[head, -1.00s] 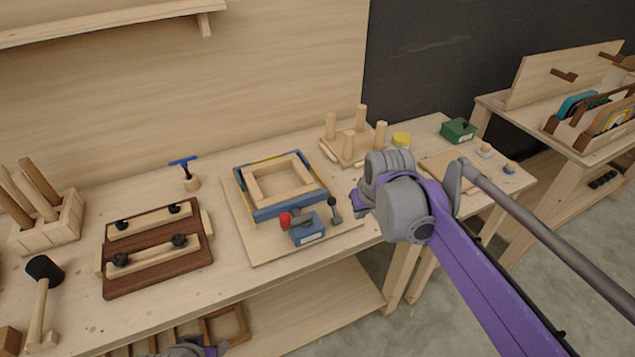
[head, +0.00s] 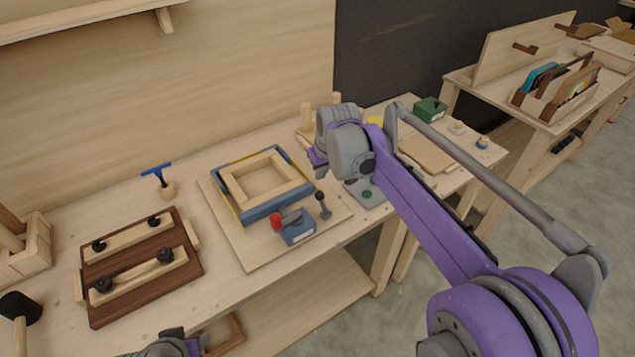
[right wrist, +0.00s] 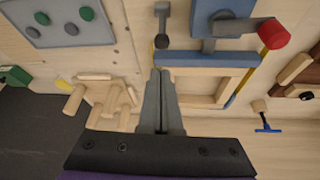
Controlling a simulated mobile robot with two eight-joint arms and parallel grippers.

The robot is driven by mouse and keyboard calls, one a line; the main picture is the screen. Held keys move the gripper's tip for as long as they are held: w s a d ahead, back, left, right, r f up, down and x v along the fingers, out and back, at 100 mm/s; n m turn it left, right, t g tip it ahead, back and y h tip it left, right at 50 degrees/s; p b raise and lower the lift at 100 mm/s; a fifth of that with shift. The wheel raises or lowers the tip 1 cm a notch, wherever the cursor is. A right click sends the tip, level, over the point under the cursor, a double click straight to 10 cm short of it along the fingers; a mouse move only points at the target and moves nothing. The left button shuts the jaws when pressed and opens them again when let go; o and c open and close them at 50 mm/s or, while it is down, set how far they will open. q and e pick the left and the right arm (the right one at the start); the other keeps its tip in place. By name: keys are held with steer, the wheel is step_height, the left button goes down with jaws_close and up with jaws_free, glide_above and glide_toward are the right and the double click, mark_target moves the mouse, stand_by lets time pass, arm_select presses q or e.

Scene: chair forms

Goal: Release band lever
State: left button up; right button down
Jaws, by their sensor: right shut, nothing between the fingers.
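The blue frame (head: 262,208) with a yellow band around it lies on a pale board, with wooden bars inside. At its front edge sits a blue clamp body (head: 298,232) with a red knob (head: 276,221). Beside it stands a small lever with a black knob (head: 320,197). My right gripper (head: 316,162) is above and right of the frame, shut and empty. In the right wrist view its closed fingers (right wrist: 160,76) point toward the frame, close to the black knob (right wrist: 162,41). The red knob (right wrist: 273,34) is to their right. Part of my left arm shows at the bottom; its fingers are unclear.
A dark wooden jig (head: 140,265) with black knobs is at left. A blue-handled tool (head: 157,172) stands behind it. A green box (head: 430,109) is farther right.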

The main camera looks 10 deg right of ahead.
mark_target(322, 195)
steer(key=x, duration=0.9)
steer(key=shift+w+f, duration=0.15)
steer(key=shift+f, duration=0.15)
